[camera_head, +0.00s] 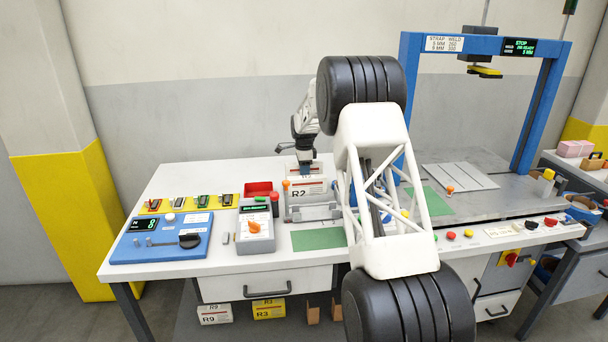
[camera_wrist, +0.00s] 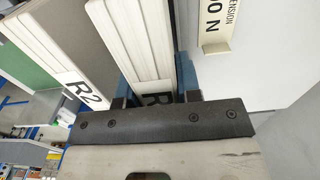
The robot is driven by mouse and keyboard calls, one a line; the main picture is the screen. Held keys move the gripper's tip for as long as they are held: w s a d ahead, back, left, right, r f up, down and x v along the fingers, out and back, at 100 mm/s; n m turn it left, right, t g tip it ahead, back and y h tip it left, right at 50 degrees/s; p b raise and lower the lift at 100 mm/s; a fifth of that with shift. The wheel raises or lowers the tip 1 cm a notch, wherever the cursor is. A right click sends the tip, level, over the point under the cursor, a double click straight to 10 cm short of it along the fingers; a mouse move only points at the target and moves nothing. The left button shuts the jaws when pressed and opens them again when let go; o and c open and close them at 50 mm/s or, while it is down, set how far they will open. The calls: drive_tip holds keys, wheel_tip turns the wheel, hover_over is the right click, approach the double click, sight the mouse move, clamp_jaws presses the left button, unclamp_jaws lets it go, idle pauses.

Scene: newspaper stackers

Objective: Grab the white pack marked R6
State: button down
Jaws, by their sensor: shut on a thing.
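In the wrist view a white pack (camera_wrist: 140,45) of stacked layers stands between the two blue fingers of my gripper (camera_wrist: 157,88). My gripper is shut on it. An "R" shows on its end label, but the number is hidden by the gripper. A second pack, marked R2 (camera_wrist: 80,85), stands just to its left. In the head view my gripper (camera_head: 304,165) reaches down at the rack behind the R2 pack (camera_head: 308,188). Only a thin strip of the held pack shows there, above R2.
Packs R9 (camera_head: 214,314) and R3 (camera_head: 269,309) lie below the table.

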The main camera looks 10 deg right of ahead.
wheel_tip(320, 180, up, 8)
drive_tip(key=shift+r, duration=0.1)
idle(0.4)
idle(0.5)
